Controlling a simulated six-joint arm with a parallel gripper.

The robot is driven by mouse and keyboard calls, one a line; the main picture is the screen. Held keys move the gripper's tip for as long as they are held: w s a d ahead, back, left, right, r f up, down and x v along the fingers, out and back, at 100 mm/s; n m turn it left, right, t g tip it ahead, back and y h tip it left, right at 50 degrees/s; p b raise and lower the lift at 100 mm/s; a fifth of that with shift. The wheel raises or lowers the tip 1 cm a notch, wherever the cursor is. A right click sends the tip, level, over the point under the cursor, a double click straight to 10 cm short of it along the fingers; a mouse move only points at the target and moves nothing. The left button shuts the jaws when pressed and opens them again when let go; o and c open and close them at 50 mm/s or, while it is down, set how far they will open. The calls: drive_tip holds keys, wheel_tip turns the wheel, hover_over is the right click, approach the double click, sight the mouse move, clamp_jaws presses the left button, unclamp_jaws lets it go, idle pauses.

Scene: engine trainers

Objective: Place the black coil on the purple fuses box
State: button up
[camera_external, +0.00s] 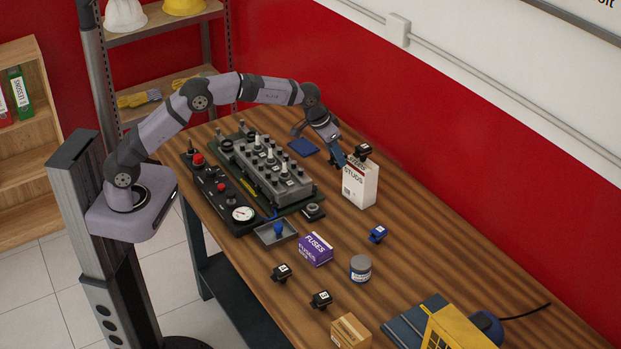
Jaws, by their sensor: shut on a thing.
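My gripper (343,160) reaches down from the back at the upper left edge of a white studs box (361,188). It is shut on a small black coil (363,150) at the top of that box. The grip is small in view, and I cannot tell whether the coil still touches the box. The purple fuses box (316,249) stands nearer the camera, left of and below the studs box in the picture, with a bare top. Two more black coils, one (281,272) and another (321,299), stand on the table in front of it.
A blue coil (377,234) and a grey jar (360,268) stand right of the fuses box. A grey tray (275,233) with a blue item and the engine trainer (265,170) lie to the left. A cardboard box (350,331) and a yellow case (455,328) are at the front.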

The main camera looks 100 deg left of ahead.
drive_tip(key=w+d+r+m, duration=0.1)
drive_tip(key=d+m, duration=0.1)
drive_tip(key=d, duration=1.1)
drive_tip(key=m+h, duration=0.1)
hover_over(314, 244)
drive_tip(key=shift+t, duration=0.3)
drive_tip(key=shift+f+p, duration=1.1)
drive_tip(key=shift+f, duration=3.8)
drive_tip(key=shift+f, duration=0.1)
drive_tip(key=shift+w+f, duration=0.1)
drive_tip(key=shift+f, duration=0.05)
drive_tip(key=o, duration=1.2)
drive_tip(key=shift+c, duration=0.2)
